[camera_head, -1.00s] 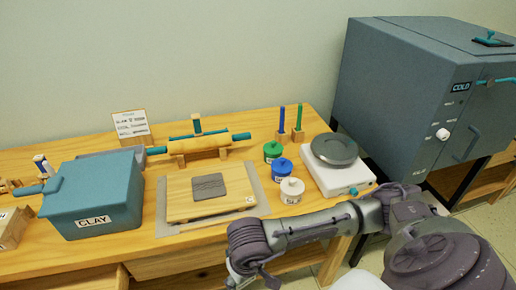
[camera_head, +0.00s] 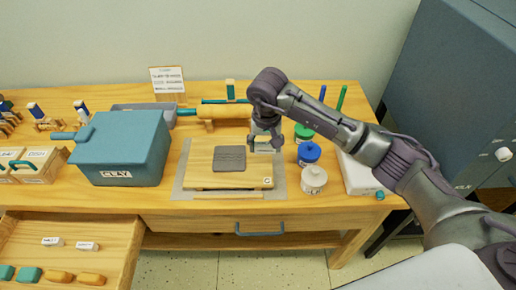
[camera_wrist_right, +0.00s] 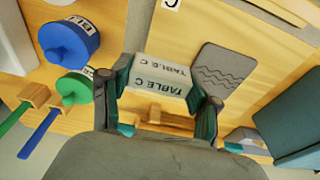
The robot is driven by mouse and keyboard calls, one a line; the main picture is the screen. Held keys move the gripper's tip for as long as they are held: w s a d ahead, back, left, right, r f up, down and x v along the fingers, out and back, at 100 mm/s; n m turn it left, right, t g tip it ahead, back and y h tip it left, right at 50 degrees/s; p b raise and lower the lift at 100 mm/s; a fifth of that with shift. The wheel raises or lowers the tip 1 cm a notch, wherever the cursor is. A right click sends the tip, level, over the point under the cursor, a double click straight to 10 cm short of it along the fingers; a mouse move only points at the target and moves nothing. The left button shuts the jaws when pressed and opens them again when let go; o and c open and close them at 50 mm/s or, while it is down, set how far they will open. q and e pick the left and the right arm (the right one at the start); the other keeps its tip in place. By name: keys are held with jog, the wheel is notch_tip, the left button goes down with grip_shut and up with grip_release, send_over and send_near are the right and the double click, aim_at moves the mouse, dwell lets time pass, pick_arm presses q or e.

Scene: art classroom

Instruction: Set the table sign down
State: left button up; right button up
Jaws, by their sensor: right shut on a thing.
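The table sign (camera_wrist_right: 160,78) is a small white block lettered "TABLE C". My right gripper (camera_wrist_right: 162,92) is shut on it, one finger at each end. In the head view the sign (camera_head: 264,146) hangs below my right gripper (camera_head: 266,130), at the back right corner of the wooden board (camera_head: 204,178). I cannot tell whether it touches anything below. The board bears a dark grey clay slab (camera_head: 231,158) and a "C" label, and lies on a grey mat (camera_head: 279,181). My left gripper is out of view.
Green (camera_head: 303,131), blue (camera_head: 308,153) and white (camera_head: 314,178) jars stand close right of the sign. A rolling pin (camera_head: 222,112) rests behind. The teal clay box (camera_head: 122,148) stands left. An open drawer (camera_head: 110,255) juts out at front left.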

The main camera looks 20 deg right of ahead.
aim_at(260, 157)
jog(key=w+f, duration=0.1)
jog(key=w, duration=0.1)
jog(key=shift+w+a+f, duration=0.35)
notch_tip(260, 157, down, 3)
jog(key=shift+f+p, duration=0.1)
jog(key=shift+p, duration=0.55)
jog(key=shift+f, duration=0.4)
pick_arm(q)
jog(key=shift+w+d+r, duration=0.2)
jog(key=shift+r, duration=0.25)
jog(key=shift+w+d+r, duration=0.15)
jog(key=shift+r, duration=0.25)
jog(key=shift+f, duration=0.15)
pick_arm(e)
jog(key=shift+f, duration=0.1)
jog(key=o, duration=0.4)
jog(key=shift+f, duration=0.1)
jog(key=o, duration=0.4)
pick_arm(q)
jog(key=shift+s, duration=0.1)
pick_arm(e)
jog(key=shift+o, duration=0.2)
